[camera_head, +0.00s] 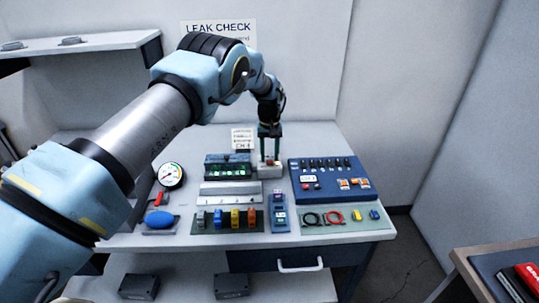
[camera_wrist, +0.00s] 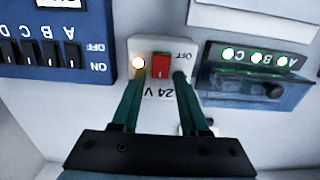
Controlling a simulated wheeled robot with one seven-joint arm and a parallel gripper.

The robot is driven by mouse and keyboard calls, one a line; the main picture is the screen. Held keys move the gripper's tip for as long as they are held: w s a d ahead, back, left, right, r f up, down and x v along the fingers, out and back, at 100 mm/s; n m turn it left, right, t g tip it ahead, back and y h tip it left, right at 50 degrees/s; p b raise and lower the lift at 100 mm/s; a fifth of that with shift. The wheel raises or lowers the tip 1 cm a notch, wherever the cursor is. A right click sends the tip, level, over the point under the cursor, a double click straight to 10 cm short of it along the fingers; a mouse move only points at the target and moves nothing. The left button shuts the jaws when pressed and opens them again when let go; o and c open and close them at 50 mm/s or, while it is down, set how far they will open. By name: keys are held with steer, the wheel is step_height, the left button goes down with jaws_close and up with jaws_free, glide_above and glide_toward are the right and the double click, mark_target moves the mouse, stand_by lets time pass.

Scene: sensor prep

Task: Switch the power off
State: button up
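The power switch box (camera_head: 270,172) is a small pale box at the back middle of the bench, labelled "24 V" and "OFF" in the wrist view. Its red and green rocker (camera_wrist: 161,65) is at the centre of the box. A lamp (camera_wrist: 138,63) beside the rocker is lit warm yellow. My gripper (camera_head: 269,158) points down over the box; its green fingers also show in the wrist view (camera_wrist: 160,78). The fingers are apart, one on each side of the rocker, with nothing held. I cannot tell whether either finger touches the box.
A unit with green lights (camera_head: 228,168) stands close on the left of the box. A blue panel with several black switches (camera_head: 318,186) stands on the right. A gauge (camera_head: 171,175), a tray of coloured connectors (camera_head: 207,229) and a cable mat (camera_head: 345,228) occupy the bench.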

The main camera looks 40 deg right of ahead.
jaws_close()
stand_by(0.4)
steer(key=b, duration=0.1)
steer(key=t+h+b, duration=0.1)
steer(key=b, duration=0.1)
steer(key=t+h+b, duration=0.1)
steer(key=shift+s+a+f+b, duration=0.25)
steer(key=shift+s+b, duration=0.1)
steer(key=shift+s, duration=0.05)
steer(key=shift+s+a+t+h+b, duration=0.1)
steer(key=shift+t+h+b, duration=0.3)
steer(key=shift+t+b, duration=0.45)
steer(key=shift+a+r+b, duration=0.1)
steer(key=shift+r+b, duration=0.15)
steer(key=shift+b, duration=0.25)
